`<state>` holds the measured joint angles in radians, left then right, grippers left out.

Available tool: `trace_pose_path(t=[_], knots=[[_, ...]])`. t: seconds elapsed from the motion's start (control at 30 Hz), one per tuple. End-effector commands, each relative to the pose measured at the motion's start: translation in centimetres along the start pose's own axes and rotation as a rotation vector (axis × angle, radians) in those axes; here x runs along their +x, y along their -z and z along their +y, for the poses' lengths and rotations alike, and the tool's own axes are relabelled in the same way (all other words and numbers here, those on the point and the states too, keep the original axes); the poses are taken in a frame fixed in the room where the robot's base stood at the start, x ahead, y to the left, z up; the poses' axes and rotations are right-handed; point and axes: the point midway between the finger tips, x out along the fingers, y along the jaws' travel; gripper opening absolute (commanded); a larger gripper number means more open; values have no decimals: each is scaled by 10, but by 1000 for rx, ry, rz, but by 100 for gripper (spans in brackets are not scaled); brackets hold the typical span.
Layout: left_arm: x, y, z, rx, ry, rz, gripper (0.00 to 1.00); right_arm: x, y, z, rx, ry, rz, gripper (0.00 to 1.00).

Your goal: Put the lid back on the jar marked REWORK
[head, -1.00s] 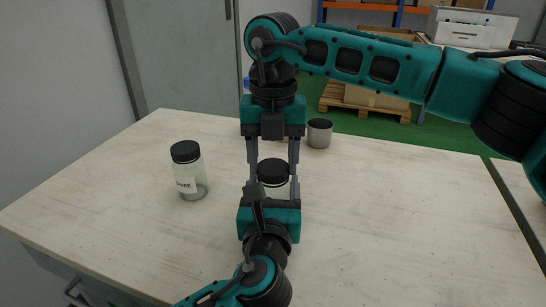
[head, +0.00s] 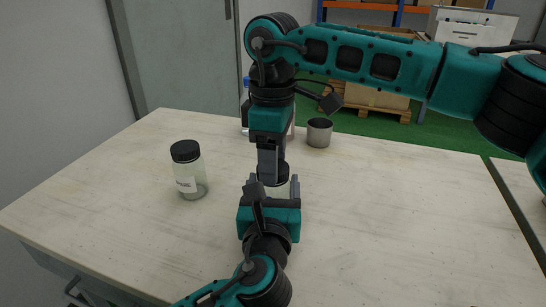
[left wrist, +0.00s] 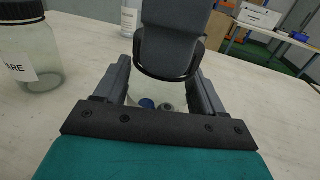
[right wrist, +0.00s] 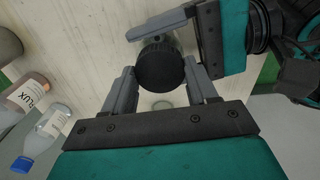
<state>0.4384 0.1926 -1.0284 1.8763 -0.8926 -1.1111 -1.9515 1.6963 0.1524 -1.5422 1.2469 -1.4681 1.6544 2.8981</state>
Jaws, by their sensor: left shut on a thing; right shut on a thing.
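The jar (left wrist: 157,94) between my left fingers is clear glass with small blue and grey items inside. Its label is not visible, so I cannot read REWORK. My left gripper (head: 268,184) is shut around the jar's body, near the table's middle. A black ridged lid (head: 272,174) is directly over the jar's mouth; it also shows in the right wrist view (right wrist: 158,66). My right gripper (head: 270,168) points down from above, shut on the lid. The lid appears seated on the jar, but I cannot tell whether it is tight.
A second jar (head: 190,176) with a black lid stands at left, its label ending in "ARE". A grey metal cup (head: 319,133), a FLUX bottle (right wrist: 30,96) and a blue-capped bottle (right wrist: 50,124) stand behind. The table's right side (head: 400,210) is clear.

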Motion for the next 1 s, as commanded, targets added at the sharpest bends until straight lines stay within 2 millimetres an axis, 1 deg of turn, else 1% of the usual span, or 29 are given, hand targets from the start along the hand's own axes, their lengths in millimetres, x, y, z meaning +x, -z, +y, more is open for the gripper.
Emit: trace_pose_path(t=[0.1, 0.33, 0.37, 0.6, 0.63, 0.87, 1.0], knots=[[0, 1, 1, 1, -2, 3, 0, -1, 0, 0, 40, 0, 1, 30], [0, 1, 1, 1, -2, 3, 0, -1, 0, 0, 40, 0, 1, 30], [0, 1, 1, 1, -2, 3, 0, -1, 0, 0, 40, 0, 1, 58], [0, 1, 0, 1, -1, 3, 0, 0, 0, 0, 39, 0, 1, 81], [0, 1, 0, 1, -1, 3, 0, 0, 0, 0, 39, 0, 1, 83], [0, 1, 0, 1, -1, 2, 0, -1, 0, 0, 38, 0, 0, 83], [0, 1, 0, 1, -1, 2, 0, -10, 0, 0, 39, -1, 1, 83]])
